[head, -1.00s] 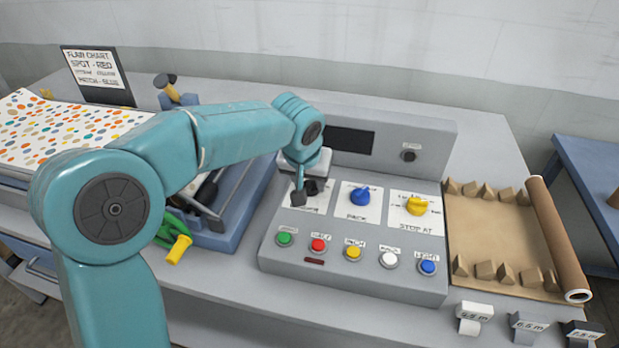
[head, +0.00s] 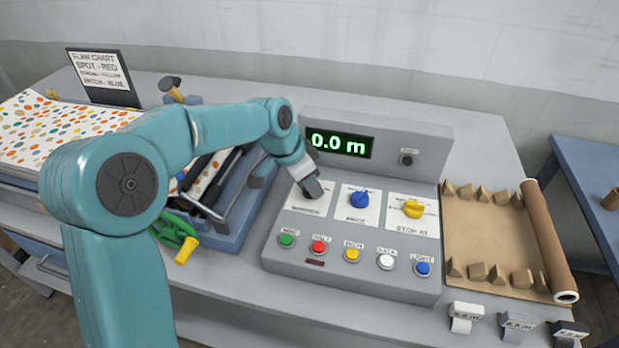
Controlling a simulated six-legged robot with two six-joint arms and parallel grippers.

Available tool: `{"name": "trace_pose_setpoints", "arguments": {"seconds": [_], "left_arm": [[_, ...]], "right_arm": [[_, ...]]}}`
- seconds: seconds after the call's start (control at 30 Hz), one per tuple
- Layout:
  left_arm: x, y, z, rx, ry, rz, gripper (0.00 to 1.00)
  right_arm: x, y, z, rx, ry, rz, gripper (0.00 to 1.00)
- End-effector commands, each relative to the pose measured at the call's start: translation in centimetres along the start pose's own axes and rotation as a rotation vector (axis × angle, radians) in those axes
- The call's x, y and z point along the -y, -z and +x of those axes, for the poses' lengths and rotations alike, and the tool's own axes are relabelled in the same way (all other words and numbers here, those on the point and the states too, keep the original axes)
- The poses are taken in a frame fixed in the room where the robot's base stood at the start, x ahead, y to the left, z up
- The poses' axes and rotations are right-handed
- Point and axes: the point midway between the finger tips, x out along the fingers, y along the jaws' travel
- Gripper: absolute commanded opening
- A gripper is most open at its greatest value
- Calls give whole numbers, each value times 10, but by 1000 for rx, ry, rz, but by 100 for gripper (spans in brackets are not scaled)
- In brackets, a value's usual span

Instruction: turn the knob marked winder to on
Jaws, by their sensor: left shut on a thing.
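The control panel (head: 345,268) stands in the middle of the bench. My left gripper (head: 313,190) is at its leftmost knob plate (head: 305,207), shut on the winder knob there. The gripper hides the knob itself, and the plate's lettering is too blurred to read well. The display (head: 339,143) above is lit and reads 0.0 m in green. To the right are a blue knob (head: 359,200) and a yellow knob (head: 413,209) marked STOP AT. My right gripper is not in view.
A row of coloured buttons (head: 352,255) runs along the panel's front. A brown roll (head: 549,240) and board with small blocks lie to the right. A blue-framed machine with spotted cloth (head: 60,130) is at left. Length tags (head: 466,316) stand at the front right edge.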

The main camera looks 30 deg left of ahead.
Motion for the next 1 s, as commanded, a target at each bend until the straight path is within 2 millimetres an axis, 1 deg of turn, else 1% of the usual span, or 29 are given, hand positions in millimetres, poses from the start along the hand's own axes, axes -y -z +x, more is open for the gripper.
{"name": "trace_pose_setpoints", "arguments": {"seconds": [0.2, 0.4, 1.0], "left_arm": [[2, 1, -2, -3, -46, 120, 12], [2, 1, -1, -2, -73, 188, 12], [2, 1, -1, -2, -86, 221, 12]], "right_arm": [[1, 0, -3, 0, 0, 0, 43], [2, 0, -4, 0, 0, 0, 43], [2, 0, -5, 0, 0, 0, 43]]}}
